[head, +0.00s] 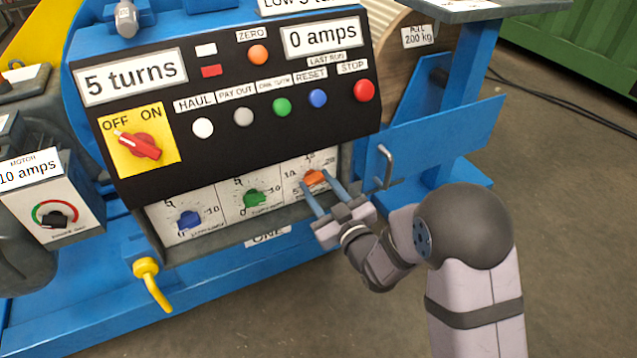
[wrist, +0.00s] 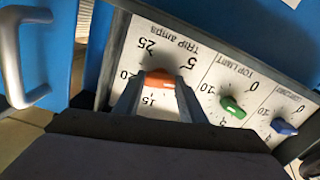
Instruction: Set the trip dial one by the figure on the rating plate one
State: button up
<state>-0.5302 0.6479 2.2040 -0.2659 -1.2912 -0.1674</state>
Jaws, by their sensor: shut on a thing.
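The orange trip dial (head: 314,177) is the rightmost of three dials on the white strip low on the blue machine; a plate reading ONE hangs below. It also shows in the wrist view (wrist: 160,77), under the words TRIP amps, with 5, 15, 20 and 25 legible around it. My gripper (head: 317,188) is shut on this dial, one finger on each side, as the wrist view shows too (wrist: 160,86). Which figure the dial points to I cannot tell. The motor's rating plate (head: 30,171) at the far left reads 10 amps.
A green dial (head: 255,198) and a blue dial (head: 188,218) sit to the left. The black panel above carries a red OFF/ON switch (head: 139,145) and several push buttons. A grey metal handle (head: 385,166) stands close right of my gripper.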

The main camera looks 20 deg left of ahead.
jog(key=m+p, duration=0.1)
jog(key=m, duration=0.2)
jog(key=shift+m, duration=0.4)
jog(key=shift+m+p, duration=0.55)
jog(key=shift+m, duration=1.15)
jog(key=o, duration=1.1)
jog(key=shift+c, duration=0.2)
jog(key=p+v, duration=0.2)
jog(key=v, duration=0.5)
jog(key=shift+s, duration=0.2)
jog(key=shift+d, duration=0.15)
